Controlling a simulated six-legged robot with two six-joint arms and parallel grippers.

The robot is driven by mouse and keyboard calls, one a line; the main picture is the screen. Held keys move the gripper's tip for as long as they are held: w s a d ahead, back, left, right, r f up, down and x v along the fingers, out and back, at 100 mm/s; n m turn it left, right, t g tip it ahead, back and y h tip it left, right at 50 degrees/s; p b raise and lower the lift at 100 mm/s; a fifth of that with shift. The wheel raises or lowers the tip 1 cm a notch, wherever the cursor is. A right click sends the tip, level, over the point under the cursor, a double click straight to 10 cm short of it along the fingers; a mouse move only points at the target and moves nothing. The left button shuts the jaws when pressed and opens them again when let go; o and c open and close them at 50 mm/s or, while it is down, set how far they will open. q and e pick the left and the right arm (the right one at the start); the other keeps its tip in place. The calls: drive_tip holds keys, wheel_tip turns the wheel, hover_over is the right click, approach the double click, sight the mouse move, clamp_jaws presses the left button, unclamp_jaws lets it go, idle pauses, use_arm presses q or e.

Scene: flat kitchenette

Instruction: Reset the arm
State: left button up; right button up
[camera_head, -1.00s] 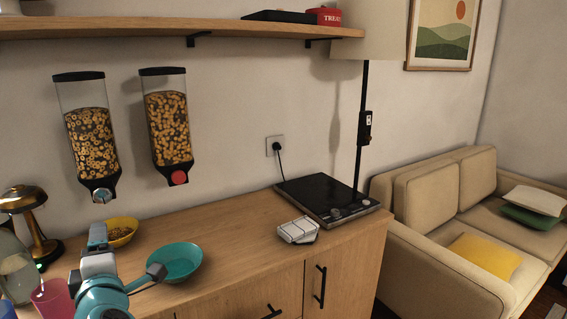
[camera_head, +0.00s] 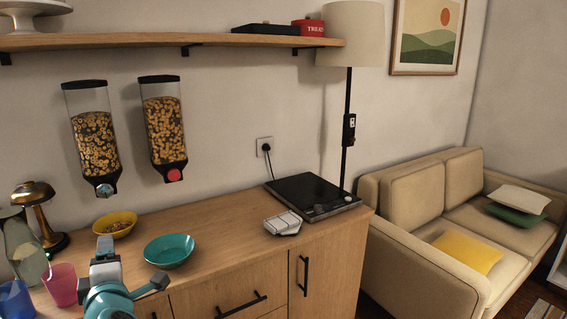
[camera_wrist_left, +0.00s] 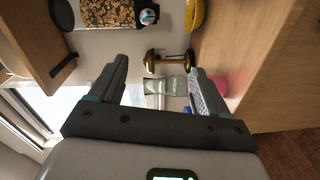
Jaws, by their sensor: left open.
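My left gripper (camera_head: 104,252) is at the lower left of the head view, in front of the wooden cabinet top (camera_head: 225,222). In the left wrist view its two fingers (camera_wrist_left: 160,82) are spread wide with nothing between them. Beside it in the head view are a teal bowl (camera_head: 169,251) to the right, which looks empty, and a yellow bowl (camera_head: 115,224) with cereal behind. The gripper appears apart from both. My right gripper is in neither view.
Two cereal dispensers (camera_head: 94,140) hang on the wall under a shelf (camera_head: 180,41). Pink (camera_head: 61,285) and blue (camera_head: 16,300) cups, a glass jug (camera_head: 27,250) and a brass lamp (camera_head: 38,212) stand left.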

use_arm(q)
drive_tip(key=s+d+f+m+g+h+p, duration=0.2)
drive_tip(key=d+f+m+g+h+p, duration=0.15)
drive_tip(key=f, duration=0.95)
drive_tip(key=s+d+f+m+g+h+p, duration=0.25)
drive_tip(key=d+f+m, duration=0.25)
drive_tip(key=f, duration=0.7)
drive_tip(key=s+d+f+m+g+h+p, duration=0.1)
drive_tip(key=s+d+f+m+g+h, duration=0.2)
drive_tip(key=s, duration=0.8)
drive_tip(key=s+d+f+m+g+h+p, duration=0.1)
drive_tip(key=s+d+f+m+g+h, duration=0.3)
drive_tip(key=s+d+f+m, duration=0.4)
drive_tip(key=s+d+m+g, duration=0.1)
drive_tip(key=s+d, duration=0.2)
drive_tip(key=shift+s+f, duration=0.15)
drive_tip(key=shift+s, duration=0.2)
drive_tip(key=shift+w, duration=0.1)
